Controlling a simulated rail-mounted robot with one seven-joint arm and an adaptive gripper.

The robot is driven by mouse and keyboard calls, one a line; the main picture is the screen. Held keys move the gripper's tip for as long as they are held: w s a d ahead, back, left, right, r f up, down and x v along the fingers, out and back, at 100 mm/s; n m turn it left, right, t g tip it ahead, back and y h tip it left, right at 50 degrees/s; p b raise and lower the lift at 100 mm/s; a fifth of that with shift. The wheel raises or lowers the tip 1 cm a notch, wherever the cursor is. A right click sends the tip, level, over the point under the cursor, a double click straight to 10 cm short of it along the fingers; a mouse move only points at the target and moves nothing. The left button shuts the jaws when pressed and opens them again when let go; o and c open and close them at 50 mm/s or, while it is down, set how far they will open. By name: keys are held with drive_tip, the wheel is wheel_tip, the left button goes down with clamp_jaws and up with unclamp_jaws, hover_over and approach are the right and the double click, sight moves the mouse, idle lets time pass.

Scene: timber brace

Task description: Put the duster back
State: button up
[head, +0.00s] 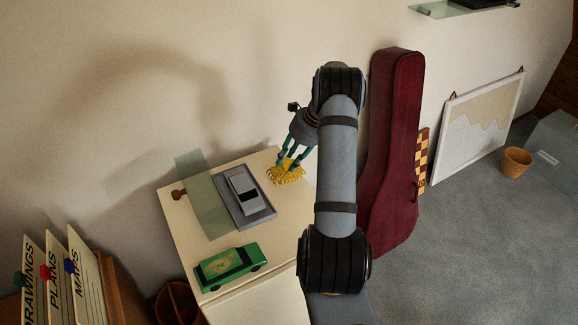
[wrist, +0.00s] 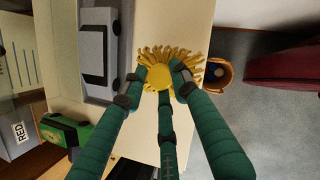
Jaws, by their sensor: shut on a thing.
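The duster (head: 286,174) is yellow with a fringed head, at the back right part of the white cabinet top (head: 290,206). My gripper (head: 290,157) has green fingers and is shut on the duster from above. In the wrist view the duster (wrist: 159,75) sits between the fingertips of my gripper (wrist: 160,78), its fringe spread out beyond them. The fringe is at or just above the cabinet top; I cannot tell whether it touches.
A grey model car (head: 243,187) on a grey base, a greenish translucent panel (head: 204,194) and a green toy car (head: 230,266) stand on the cabinet. A dark red instrument case (head: 390,150) stands to the right. A terracotta pot (head: 516,161) stands on the floor.

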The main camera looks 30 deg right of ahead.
sight(290, 165)
drive_tip(key=shift+f+p, duration=0.35)
drive_tip(key=shift+f, duration=1.55)
drive_tip(key=shift+f, duration=0.25)
drive_tip(key=o, duration=1)
drive_tip(key=shift+r, duration=0.1)
drive_tip(key=shift+s+d+r, duration=0.1)
drive_tip(key=shift+d+r, duration=0.05)
drive_tip(key=shift+r, duration=0.3)
drive_tip(key=b+v, duration=0.1)
drive_tip(key=v, duration=1)
drive_tip(key=shift+s+r, duration=0.1)
drive_tip(key=shift+r, duration=0.1)
